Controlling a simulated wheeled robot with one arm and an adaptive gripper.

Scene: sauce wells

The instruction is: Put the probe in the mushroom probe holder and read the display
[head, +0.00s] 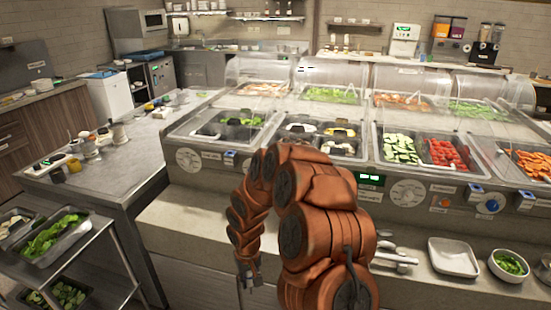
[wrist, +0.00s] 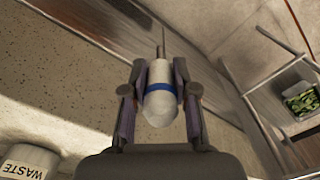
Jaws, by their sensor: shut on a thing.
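My gripper (wrist: 160,75) is shut on the probe (wrist: 158,105), a white rounded handle with a blue band and a thin metal spike pointing away from my wrist. In the head view my gripper (head: 250,273) hangs low in front of the counter, below its front edge; the probe is too small to make out there. A small lit green display (head: 369,178) sits on the counter's front panel, its reading too small to tell. I cannot tell which fitting is the mushroom probe holder; the panel labels are unreadable and my arm covers part of the panel.
The counter (head: 190,222) has food wells under clear guards. A white tray (head: 453,257) and a bowl of greens (head: 509,265) stand on its right ledge. A cart (head: 75,255) with food pans is at left. A WASTE bin (wrist: 30,160) shows in the wrist view.

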